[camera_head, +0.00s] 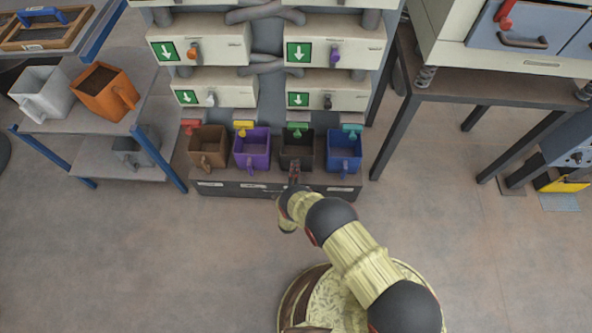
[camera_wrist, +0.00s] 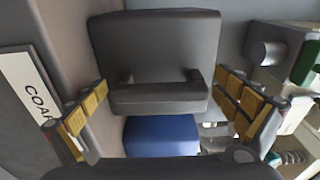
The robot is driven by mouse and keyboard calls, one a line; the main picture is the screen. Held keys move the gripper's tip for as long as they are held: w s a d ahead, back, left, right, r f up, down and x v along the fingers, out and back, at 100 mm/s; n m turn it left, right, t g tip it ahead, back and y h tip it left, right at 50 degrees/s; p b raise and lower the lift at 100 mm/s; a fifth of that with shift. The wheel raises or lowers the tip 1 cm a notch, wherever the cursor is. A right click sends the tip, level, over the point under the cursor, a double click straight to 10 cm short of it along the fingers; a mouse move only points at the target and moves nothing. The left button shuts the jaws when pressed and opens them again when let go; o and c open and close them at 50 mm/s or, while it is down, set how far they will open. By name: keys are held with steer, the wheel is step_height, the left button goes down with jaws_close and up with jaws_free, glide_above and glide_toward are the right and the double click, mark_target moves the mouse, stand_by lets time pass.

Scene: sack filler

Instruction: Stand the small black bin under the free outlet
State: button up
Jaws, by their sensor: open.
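The small black bin (camera_head: 297,150) stands on the ledge of the sack filler, in the third place from the left, below the green lever (camera_head: 297,127). In the wrist view the black bin (camera_wrist: 155,45) fills the upper middle, with its handle (camera_wrist: 155,98) facing me. My gripper (camera_head: 294,172) is at the bin's front, by its handle. In the wrist view my gripper (camera_wrist: 160,88) is open, one finger on each side of the handle, with gaps visible. All outlets in the row seem to have a bin below; the outlet mouths are hard to see.
A brown bin (camera_head: 208,148) and a purple bin (camera_head: 252,149) stand left of the black one. A blue bin (camera_head: 344,151) stands close on its right. White (camera_head: 44,93) and orange (camera_head: 104,91) bins sit on the left table. The floor in front is clear.

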steer(key=shift+r, duration=0.2)
steer(key=s+a+p, duration=0.1)
steer(key=s+p, duration=0.1)
steer(key=s, duration=1)
steer(key=shift+a+p, duration=0.2)
steer(key=shift+p, duration=0.2)
